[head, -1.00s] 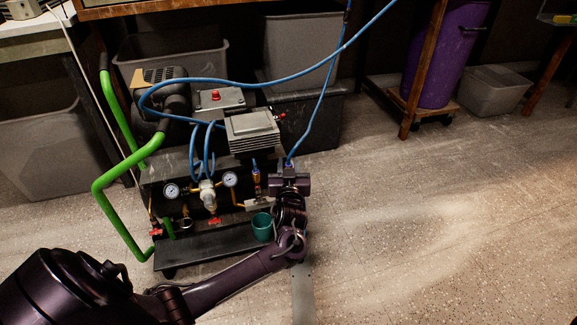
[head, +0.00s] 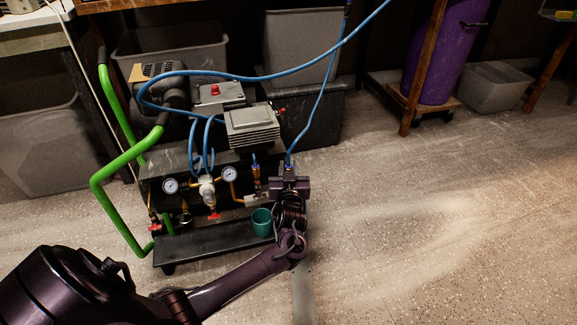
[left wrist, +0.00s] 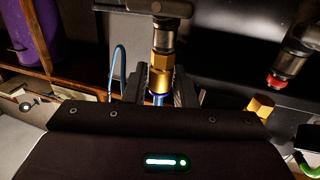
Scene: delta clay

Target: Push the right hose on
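The right hose (head: 317,120) is blue and hangs down from above to my left gripper (head: 289,183), beside the compressor's right front. In the left wrist view, the fingers of my left gripper (left wrist: 160,96) are closed around a blue collar (left wrist: 159,100) at the hose end. A brass nut (left wrist: 160,75) and a silver fitting (left wrist: 164,37) stand in line just beyond it. They look touching, but I cannot tell if the hose is fully seated. Another brass fitting with a blue collar (head: 256,172) is on the compressor, left of my gripper. My right gripper is out of view.
The compressor has two gauges (head: 170,186), a red-handled valve (head: 154,227) and a green handle (head: 113,170). A teal cup (head: 262,222) stands on its front ledge (head: 215,242). Grey bins (head: 40,150) stand behind. The floor (head: 430,220) to the right is clear.

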